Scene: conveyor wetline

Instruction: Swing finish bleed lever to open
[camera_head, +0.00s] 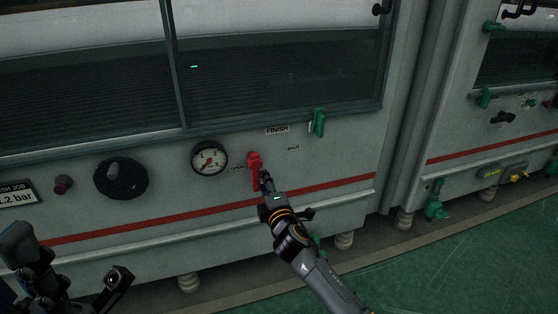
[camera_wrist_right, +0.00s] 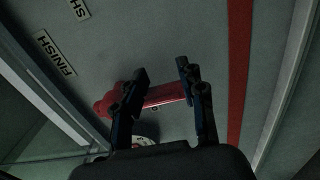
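The red finish bleed lever (camera_head: 254,165) is on the grey machine panel, right of a gauge and below the FINISH label (camera_head: 277,129). Its handle points down, between the OPEN label (camera_head: 237,167) and the label at right (camera_head: 293,147). My right gripper (camera_head: 264,180) is at the lever's lower part. In the right wrist view, its fingers (camera_wrist_right: 163,72) are apart, with the red lever (camera_wrist_right: 165,95) showing behind and between them. I cannot tell whether they touch it. My left gripper (camera_head: 116,282) is at the lower left, away from the panel controls; its fingers are unclear.
The round gauge (camera_head: 209,158) and a black knob (camera_head: 121,178) are left of the lever. A green handle (camera_head: 318,122) is at its upper right. A rail (camera_head: 335,192) runs along the panel below a red stripe. Green floor lies clear at the lower right.

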